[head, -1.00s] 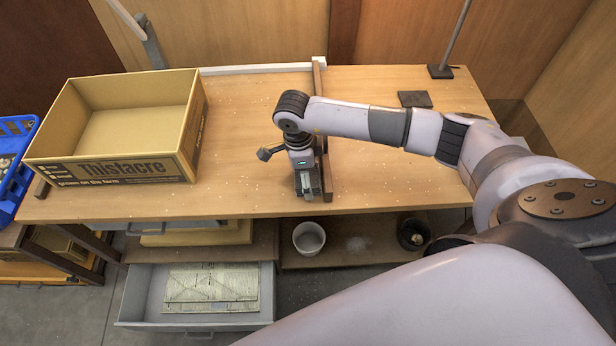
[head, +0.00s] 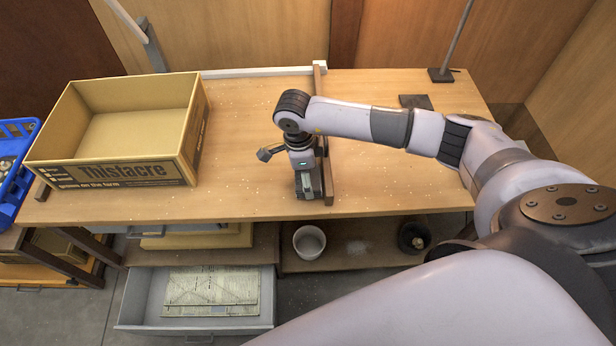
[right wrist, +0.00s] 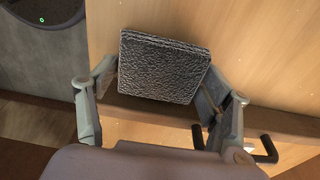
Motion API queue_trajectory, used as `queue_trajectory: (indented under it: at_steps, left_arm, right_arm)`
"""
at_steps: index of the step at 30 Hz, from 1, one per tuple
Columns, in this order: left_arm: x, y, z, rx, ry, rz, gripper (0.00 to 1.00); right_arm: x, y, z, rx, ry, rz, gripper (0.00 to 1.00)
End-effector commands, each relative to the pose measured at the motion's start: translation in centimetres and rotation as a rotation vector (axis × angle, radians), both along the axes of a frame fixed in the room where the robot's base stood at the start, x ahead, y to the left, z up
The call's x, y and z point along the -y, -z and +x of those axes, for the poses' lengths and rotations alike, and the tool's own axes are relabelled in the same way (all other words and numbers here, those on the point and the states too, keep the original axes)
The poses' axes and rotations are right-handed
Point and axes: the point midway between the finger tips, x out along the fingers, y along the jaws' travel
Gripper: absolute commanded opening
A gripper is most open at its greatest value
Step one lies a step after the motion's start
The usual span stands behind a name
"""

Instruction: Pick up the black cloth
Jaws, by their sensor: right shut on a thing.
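The black cloth (right wrist: 164,66) shows in the right wrist view as a dark, rough-textured, folded square block. It sits between the two fingers of my right gripper (right wrist: 160,88), which is shut on it. In the head view my right gripper (head: 307,187) points down near the table's front edge, left of a wooden strip. The cloth is mostly hidden there by the gripper. My left gripper is not in view.
A large open cardboard box (head: 187,168) stands on the table (head: 240,200) at left. The wooden strip (head: 328,175) runs beside my gripper. A flat dark square (head: 415,101) lies behind my arm. An open drawer (head: 140,300) and a white pot (head: 309,241) are below.

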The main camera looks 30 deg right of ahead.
Motion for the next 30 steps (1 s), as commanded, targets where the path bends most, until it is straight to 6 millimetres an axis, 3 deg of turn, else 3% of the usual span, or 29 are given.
queue_trajectory:
  at_steps: [8,21,30]
  left_arm:
    - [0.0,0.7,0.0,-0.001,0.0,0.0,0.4]
    - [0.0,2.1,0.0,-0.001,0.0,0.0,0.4]
    - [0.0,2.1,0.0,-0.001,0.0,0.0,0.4]
  right_arm:
    - [0.0,-4.5,0.1,0.007,-0.002,0.0,0.49]
    - [0.0,-14.8,0.1,0.007,-0.001,0.0,0.49]
    - [0.0,-18.5,0.0,0.002,-0.001,-0.001,0.49]
